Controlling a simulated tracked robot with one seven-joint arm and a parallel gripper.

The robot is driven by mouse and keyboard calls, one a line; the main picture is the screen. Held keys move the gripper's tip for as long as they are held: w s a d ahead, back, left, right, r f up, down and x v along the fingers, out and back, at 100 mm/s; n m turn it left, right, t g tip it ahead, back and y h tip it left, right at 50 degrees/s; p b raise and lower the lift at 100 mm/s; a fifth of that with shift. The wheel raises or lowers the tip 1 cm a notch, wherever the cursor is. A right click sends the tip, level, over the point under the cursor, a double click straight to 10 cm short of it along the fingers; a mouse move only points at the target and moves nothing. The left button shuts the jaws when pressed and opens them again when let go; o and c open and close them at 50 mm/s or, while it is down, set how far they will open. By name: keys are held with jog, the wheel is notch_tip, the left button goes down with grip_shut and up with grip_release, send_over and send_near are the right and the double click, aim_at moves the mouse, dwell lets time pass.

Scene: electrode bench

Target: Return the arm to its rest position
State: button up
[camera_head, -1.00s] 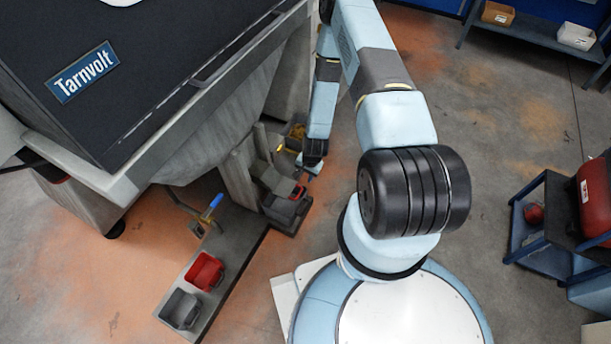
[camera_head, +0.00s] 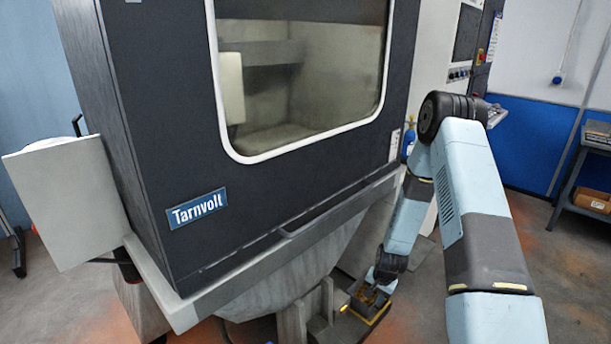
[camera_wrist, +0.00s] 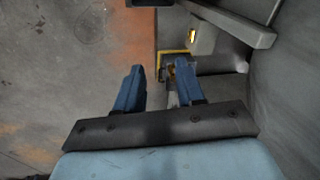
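My arm rises from the bottom right of the head view, bends at a black elbow joint (camera_head: 450,115) and hangs down beside the dark machine. My gripper (camera_head: 378,292) is low, close by a small dark bin with yellow edges (camera_head: 372,318); contact cannot be told. In the wrist view its two blue fingers (camera_wrist: 159,88) stand apart, with nothing clearly held between them.
The Tarnvolt machine (camera_head: 140,180) with its window fills the left and middle. A grey panel (camera_head: 65,205) juts out at its left. A grey post (camera_head: 292,325) stands left of the bin. Open floor (camera_head: 560,270) lies right of my arm.

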notch_tip(320, 180, up, 35)
jog(key=s+n+t, duration=0.1)
jog(key=s+n, duration=0.2)
jog(key=s+r+n+t+h, duration=0.1)
jog(key=s+r+n+t, duration=0.1)
jog(key=s+r, duration=1.15)
jog(key=s+r+n, duration=0.1)
jog(key=s+r, duration=0.7)
jog(key=s, duration=0.5)
jog(key=shift+s+a+r+n, duration=0.15)
jog(key=shift+n, duration=0.15)
jog(key=shift+a, duration=0.1)
